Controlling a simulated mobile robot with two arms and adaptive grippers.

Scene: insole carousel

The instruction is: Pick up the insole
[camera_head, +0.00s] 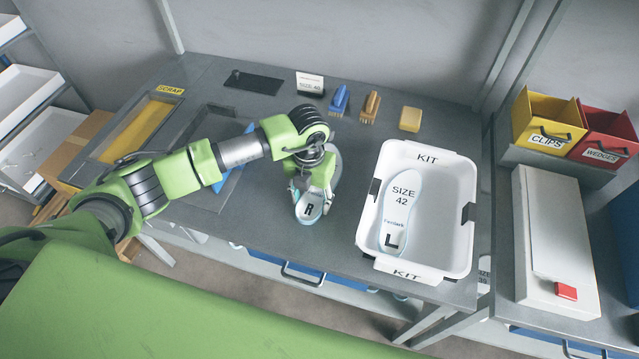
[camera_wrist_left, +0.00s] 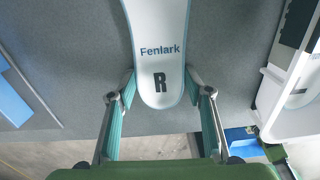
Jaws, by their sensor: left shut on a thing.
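A white insole with light-blue edges, marked R (camera_head: 309,208), is at the front middle of the grey table. My left gripper (camera_head: 313,193) is above its heel end and covers much of it. In the left wrist view the insole (camera_wrist_left: 161,25) shows the words Fenlark and R. The fingers of my left gripper (camera_wrist_left: 160,88) are shut on both sides of its heel. I cannot tell whether it rests on the table or is slightly raised. Another insole (camera_head: 397,205), marked L and SIZE 42, lies in the white KIT tray (camera_head: 455,250). My right gripper is not in view.
Behind my left gripper are a SIZE card (camera_head: 310,84), a blue brush (camera_head: 339,101), a tan brush (camera_head: 370,106) and a yellow block (camera_head: 410,119). A SCRAP bin (camera_head: 158,110) is left. Yellow CLIPS (camera_head: 545,137) and red WEDGES (camera_head: 604,151) bins stand right.

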